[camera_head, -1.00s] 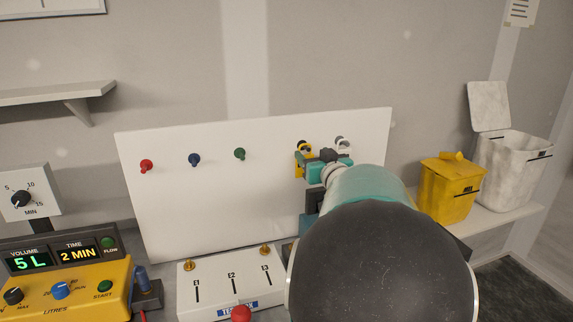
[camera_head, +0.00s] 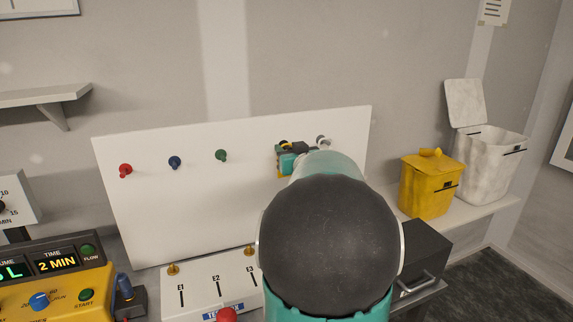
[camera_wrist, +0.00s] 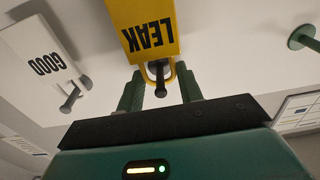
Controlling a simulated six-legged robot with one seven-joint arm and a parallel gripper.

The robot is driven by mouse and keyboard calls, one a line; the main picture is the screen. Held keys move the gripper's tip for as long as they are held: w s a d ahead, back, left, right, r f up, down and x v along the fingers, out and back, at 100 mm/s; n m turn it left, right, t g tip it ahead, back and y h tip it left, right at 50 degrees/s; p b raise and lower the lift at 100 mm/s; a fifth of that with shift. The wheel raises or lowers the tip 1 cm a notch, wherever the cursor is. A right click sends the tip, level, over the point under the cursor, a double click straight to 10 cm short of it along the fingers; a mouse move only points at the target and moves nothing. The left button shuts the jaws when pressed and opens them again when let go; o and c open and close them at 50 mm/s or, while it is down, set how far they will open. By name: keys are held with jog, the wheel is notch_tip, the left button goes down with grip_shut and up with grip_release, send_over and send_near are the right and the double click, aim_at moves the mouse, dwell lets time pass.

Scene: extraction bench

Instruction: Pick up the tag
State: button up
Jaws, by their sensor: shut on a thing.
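A yellow tag marked LEAK (camera_wrist: 145,25) hangs at a dark peg on the white board, upside down in the wrist view. My gripper (camera_wrist: 161,88) is shut on this tag, with a green finger on each side of its yellow loop. The loop still surrounds the peg. In the head view, my gripper (camera_head: 291,158) is at the board's right part, and my arm hides most of the tag. A white tag marked GOOD (camera_wrist: 42,58) hangs on its own peg beside it.
The white board (camera_head: 190,205) also bears red (camera_head: 125,170), blue (camera_head: 174,162) and green (camera_head: 221,155) pegs. Below are a white E1–E3 panel (camera_head: 198,301) and a yellow control box (camera_head: 62,291). A yellow bin (camera_head: 427,188) and an open white bin (camera_head: 488,165) stand right.

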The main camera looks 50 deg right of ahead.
jog(key=shift+r, duration=0.1)
jog(key=shift+r, duration=0.55)
jog(key=shift+s+a+r, duration=0.15)
jog(key=shift+s, duration=0.1)
jog(key=v, duration=1.7)
jog(key=shift+s, duration=0.2)
jog(key=shift+w+a, duration=0.1)
